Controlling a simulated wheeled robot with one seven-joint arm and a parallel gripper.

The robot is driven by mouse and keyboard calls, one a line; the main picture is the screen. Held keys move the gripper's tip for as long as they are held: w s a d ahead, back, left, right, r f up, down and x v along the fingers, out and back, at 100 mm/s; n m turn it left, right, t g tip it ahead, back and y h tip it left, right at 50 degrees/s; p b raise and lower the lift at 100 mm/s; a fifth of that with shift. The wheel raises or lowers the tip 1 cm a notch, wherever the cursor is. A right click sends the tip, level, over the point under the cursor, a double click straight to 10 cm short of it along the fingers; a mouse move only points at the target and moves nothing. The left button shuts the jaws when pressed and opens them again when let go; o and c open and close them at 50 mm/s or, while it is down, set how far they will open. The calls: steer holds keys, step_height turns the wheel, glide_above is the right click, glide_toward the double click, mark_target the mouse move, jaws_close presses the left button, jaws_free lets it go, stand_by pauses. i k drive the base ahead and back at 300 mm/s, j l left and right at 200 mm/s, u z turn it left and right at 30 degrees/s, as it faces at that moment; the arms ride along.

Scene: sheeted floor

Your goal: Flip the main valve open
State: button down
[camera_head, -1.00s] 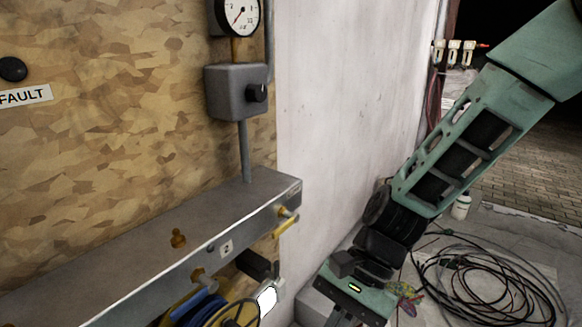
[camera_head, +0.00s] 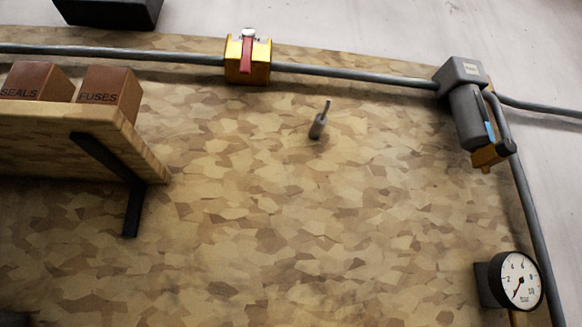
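A yellow valve block (camera_head: 236,70) sits on the grey pipe along the top of the wooden board. Its red lever (camera_head: 247,55) points down across the block, at right angles to the pipe, with a pale knob at its top. I take this to be the main valve; no label on it is readable. My gripper and arm are out of view.
A grey filter unit (camera_head: 468,110) hangs at the pipe's right corner. A pressure gauge (camera_head: 518,283) is at lower right. A peg (camera_head: 319,122) sticks out below the valve. A shelf (camera_head: 140,150) at left bears boxes marked SEALS (camera_head: 38,82) and FUSES (camera_head: 107,90).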

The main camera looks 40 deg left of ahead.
mark_target(249, 34)
steer(key=j+u, duration=0.2)
steer(key=u, duration=1.15)
